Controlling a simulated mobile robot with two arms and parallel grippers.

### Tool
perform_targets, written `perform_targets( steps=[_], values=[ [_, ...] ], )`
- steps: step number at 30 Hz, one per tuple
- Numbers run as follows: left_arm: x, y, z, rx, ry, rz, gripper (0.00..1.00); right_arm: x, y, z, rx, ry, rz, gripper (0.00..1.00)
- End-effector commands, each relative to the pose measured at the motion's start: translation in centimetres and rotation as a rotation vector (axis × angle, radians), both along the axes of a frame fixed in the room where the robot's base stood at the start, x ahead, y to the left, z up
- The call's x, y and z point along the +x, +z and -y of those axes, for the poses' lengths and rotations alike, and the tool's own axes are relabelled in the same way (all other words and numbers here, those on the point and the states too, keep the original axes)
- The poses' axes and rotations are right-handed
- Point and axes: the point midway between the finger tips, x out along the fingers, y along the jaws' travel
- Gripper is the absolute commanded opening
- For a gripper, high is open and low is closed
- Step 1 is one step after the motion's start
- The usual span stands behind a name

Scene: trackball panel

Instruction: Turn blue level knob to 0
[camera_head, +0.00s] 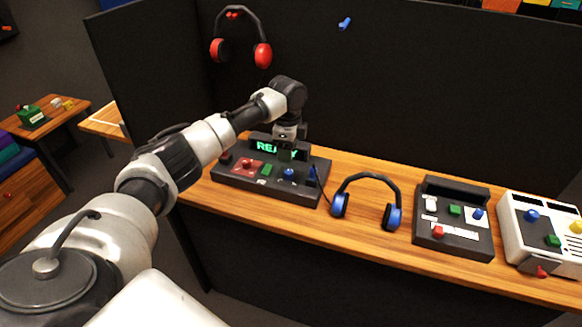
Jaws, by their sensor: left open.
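The dark control panel (270,189) sits on the wooden shelf, left of centre, with a lit green display (266,146). A blue knob (288,174) is on its right part; its exact setting is too small to read. A red control (245,165) and a green one (266,170) sit to its left. My left gripper (291,152) is open and points down just above and behind the blue knob, hiding part of the display. I cannot tell whether its fingers touch the panel. My right gripper is not in view.
Blue headphones (388,218) stand right of the panel. Further right are a second dark panel (472,246) and a white panel (512,229), each with coloured controls. Red headphones (218,51) hang on the dark partition (420,100) behind.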

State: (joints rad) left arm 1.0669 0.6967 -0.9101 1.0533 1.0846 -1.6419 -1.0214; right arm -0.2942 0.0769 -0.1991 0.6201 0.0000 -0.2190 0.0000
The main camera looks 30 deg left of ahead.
Motion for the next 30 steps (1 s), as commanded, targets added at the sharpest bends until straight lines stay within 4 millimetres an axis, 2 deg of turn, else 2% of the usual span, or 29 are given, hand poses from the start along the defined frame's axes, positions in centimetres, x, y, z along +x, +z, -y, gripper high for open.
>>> perform_targets(
  steps=[1, 5, 8, 12, 16, 25, 30],
  values=[
    [-0.1, -1.1, 0.0, 0.0, 0.001, -0.005, 0.52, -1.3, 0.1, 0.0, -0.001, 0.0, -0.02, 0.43],
    [-0.1, -3.7, 0.1, 0.001, 0.0, -0.004, 0.52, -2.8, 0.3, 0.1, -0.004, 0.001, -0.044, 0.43],
    [-0.1, -5.4, 0.1, 0.001, 0.0, -0.003, 0.52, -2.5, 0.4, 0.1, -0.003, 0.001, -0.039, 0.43],
    [0.0, -7.2, 0.1, 0.0, 0.0, -0.003, 0.52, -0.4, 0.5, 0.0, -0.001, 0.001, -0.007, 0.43],
    [0.0, -8.1, 0.1, 0.001, 0.0, -0.003, 0.52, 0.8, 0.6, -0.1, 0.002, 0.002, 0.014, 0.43],
    [0.0, -8.3, 0.1, 0.001, -0.001, 0.0, 0.52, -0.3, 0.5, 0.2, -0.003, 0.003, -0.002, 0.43],
    [0.0, -8.3, 0.1, 0.001, 0.0, 0.0, 0.26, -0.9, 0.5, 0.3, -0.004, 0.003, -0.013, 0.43]
  ],
)
